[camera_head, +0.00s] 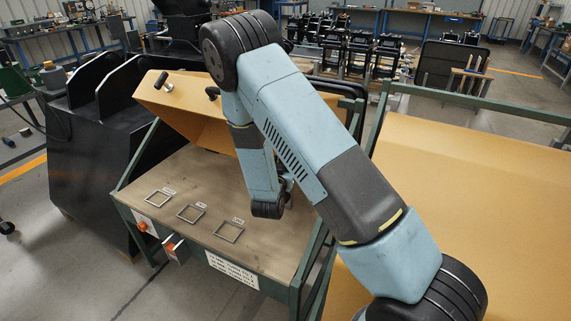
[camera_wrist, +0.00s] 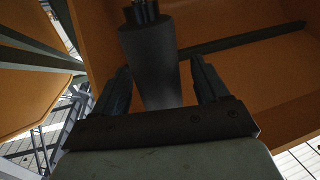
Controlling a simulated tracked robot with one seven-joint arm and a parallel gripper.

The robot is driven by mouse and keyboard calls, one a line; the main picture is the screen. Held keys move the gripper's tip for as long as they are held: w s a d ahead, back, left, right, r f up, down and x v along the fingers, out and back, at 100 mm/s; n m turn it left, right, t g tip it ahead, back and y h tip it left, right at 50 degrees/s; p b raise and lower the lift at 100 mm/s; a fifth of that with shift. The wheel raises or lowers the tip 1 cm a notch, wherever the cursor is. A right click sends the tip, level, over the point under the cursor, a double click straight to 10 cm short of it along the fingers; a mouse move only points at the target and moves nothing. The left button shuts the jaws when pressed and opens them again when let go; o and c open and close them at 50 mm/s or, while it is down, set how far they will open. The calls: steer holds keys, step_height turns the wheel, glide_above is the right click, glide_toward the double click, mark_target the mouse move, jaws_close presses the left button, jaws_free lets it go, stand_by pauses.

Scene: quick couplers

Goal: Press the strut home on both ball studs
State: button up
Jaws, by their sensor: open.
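In the wrist view my gripper (camera_wrist: 160,66) is open, with one dark finger on each side of a thick dark grey cylinder (camera_wrist: 150,48). The cylinder looks like the strut's body. Its far end narrows to a darker fitting near the top edge of the picture. Small gaps seem to show beside it, but I cannot tell whether a finger touches it. I cannot make out either ball stud.
The bench top (camera_head: 150,178) carries three flat square frames, one of them here (camera_head: 229,232), with small labels. A black machine (camera_head: 95,140) stands at the left. A large yellow panel (camera_head: 480,200) fills the right. In the wrist view orange panels (camera_wrist: 110,25) lie close around the gripper.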

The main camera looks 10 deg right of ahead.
steer(key=v, duration=1.3)
steer(key=shift+s, duration=0.15)
